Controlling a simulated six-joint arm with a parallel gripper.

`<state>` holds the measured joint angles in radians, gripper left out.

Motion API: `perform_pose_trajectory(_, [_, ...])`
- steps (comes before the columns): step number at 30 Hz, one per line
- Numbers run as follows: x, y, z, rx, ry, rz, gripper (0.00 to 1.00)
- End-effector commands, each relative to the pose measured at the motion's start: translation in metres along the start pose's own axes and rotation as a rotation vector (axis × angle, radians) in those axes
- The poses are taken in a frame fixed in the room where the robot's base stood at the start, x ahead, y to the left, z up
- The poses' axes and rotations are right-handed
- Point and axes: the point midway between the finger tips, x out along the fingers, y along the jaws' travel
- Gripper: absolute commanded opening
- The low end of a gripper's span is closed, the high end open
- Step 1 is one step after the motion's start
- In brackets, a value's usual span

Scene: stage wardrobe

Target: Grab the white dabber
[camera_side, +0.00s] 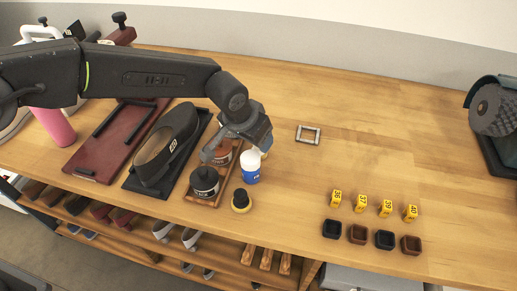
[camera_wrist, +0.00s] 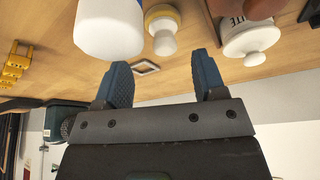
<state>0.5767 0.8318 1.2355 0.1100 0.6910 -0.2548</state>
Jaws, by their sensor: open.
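The white dabber (camera_wrist: 163,32) has a rounded white end and a yellow band. It stands just beyond the space between my fingers in the wrist view. In the side view only a pale bit of it (camera_side: 263,154) seems to show behind the blue-and-white bottle (camera_side: 250,172). My gripper (camera_wrist: 162,62) is open and empty. In the side view my gripper (camera_side: 235,151) hangs low over the jars, and I cannot tell its exact gap to the dabber. A second dabber (camera_side: 241,201), black with a yellow base, stands nearer the front edge.
The bottle (camera_wrist: 105,28) and a white-lidded jar (camera_wrist: 248,40) flank the dabber. A black jar (camera_side: 204,181) and a brown jar (camera_side: 222,154) stand on a wooden tray (camera_side: 213,199). A metal frame (camera_side: 308,135) lies behind on clear bench. Yellow number tags (camera_side: 361,203) stand right.

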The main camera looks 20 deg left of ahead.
Motion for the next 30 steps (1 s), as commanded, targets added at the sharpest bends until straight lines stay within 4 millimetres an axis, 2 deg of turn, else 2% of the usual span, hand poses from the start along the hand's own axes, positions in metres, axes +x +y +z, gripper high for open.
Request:
perform_pose_trajectory(5, [0.012,-0.002,-0.001,0.0,0.0,0.0,0.64])
perform_pose_trajectory(14, [0.052,-0.005,-0.005,-0.001,-0.001,0.0,0.64])
perform_pose_trajectory(23, [0.056,-0.005,-0.006,-0.001,0.001,0.0,0.64])
perform_pose_trajectory(30, [0.056,-0.005,-0.005,0.0,0.001,0.0,0.42])
